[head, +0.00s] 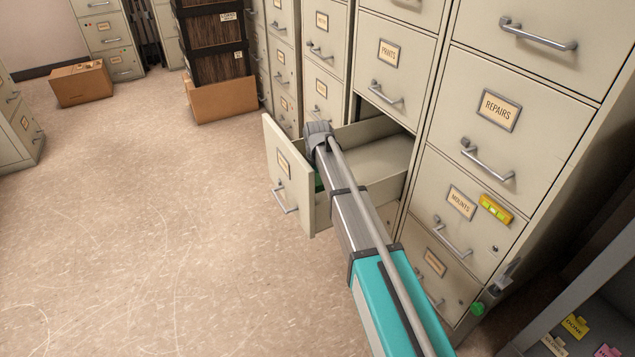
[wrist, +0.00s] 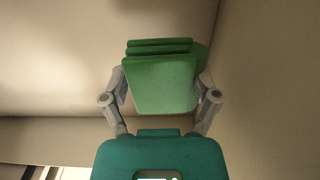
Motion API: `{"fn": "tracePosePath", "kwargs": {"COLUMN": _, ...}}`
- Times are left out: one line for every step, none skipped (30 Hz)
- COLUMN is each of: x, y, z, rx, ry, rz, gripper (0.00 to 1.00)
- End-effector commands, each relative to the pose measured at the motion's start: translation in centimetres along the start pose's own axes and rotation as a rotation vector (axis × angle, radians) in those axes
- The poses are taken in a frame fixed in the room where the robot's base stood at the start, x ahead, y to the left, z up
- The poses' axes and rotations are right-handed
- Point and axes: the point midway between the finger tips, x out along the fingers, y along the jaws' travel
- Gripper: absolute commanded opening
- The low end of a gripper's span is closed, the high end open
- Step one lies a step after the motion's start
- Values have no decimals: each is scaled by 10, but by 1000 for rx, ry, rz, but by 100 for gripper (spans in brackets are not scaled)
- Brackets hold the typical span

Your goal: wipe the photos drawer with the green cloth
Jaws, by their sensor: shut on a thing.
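The green cloth (wrist: 160,85) is a folded pad in several layers, held between the two grey fingers of my gripper (wrist: 160,78). One drawer (head: 300,213) stands pulled open below the PRINTS drawer; its front label is too small to read surely. My arm reaches down into this drawer in the head view, and a sliver of the green cloth (head: 318,182) shows beside it behind the drawer front. In the wrist view, the cloth is over the drawer's pale interior, near a side wall. I cannot tell whether it touches the floor or wall.
The REPAIRS (head: 497,110) and MOUNTS (head: 460,203) drawers are shut to the right; a yellow level (head: 496,209) is on the MOUNTS front. A cardboard box (head: 222,99) and stacked dark file boxes (head: 217,66) stand behind. A grey shelf (head: 597,318) is at lower right.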

Motion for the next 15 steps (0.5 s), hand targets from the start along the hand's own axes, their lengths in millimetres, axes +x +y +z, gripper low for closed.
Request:
{"fn": "tracePosePath", "kwargs": {"x": -7, "y": 0, "z": 0, "rx": 0, "ry": 0, "rz": 0, "gripper": 40}}
{"fn": "tracePosePath", "kwargs": {"x": -9, "y": 0, "z": 0, "rx": 0, "ry": 0, "rz": 0, "gripper": 40}}
{"fn": "tracePosePath", "kwargs": {"x": -12, "y": 0, "z": 0, "rx": 0, "ry": 0, "rz": 0, "gripper": 40}}
{"fn": "tracePosePath", "kwargs": {"x": -15, "y": 0, "z": 0, "rx": 0, "ry": 0, "rz": 0, "gripper": 40}}
{"fn": "tracePosePath", "kwargs": {"x": -17, "y": 0, "z": 0, "rx": 0, "ry": 0, "rz": 0, "gripper": 40}}
{"fn": "tracePosePath", "kwargs": {"x": -19, "y": 0, "z": 0, "rx": 0, "ry": 0, "rz": 0, "gripper": 40}}
{"fn": "tracePosePath", "kwargs": {"x": -21, "y": 0, "z": 0, "rx": 0, "ry": 0, "rz": 0, "gripper": 40}}
{"fn": "tracePosePath", "kwargs": {"x": -22, "y": 0, "z": 0, "rx": 0, "ry": 0, "rz": 0, "gripper": 40}}
{"fn": "tracePosePath", "kwargs": {"x": -23, "y": 0, "z": 0, "rx": 0, "ry": 0, "rz": 0, "gripper": 40}}
{"fn": "tracePosePath", "kwargs": {"x": -24, "y": 0, "z": 0, "rx": 0, "ry": 0, "rz": 0, "gripper": 40}}
{"fn": "tracePosePath", "kwargs": {"x": -24, "y": 0, "z": 0, "rx": 0, "ry": 0, "rz": 0, "gripper": 40}}
{"fn": "tracePosePath", "kwargs": {"x": -24, "y": 0, "z": 0, "rx": 0, "ry": 0, "rz": 0, "gripper": 40}}
{"fn": "tracePosePath", "kwargs": {"x": -24, "y": 0, "z": 0, "rx": 0, "ry": 0, "rz": 0, "gripper": 40}}
{"fn": "tracePosePath", "kwargs": {"x": -24, "y": 0, "z": 0, "rx": 0, "ry": 0, "rz": 0, "gripper": 40}}
{"fn": "tracePosePath", "kwargs": {"x": -24, "y": 0, "z": 0, "rx": 0, "ry": 0, "rz": 0, "gripper": 40}}
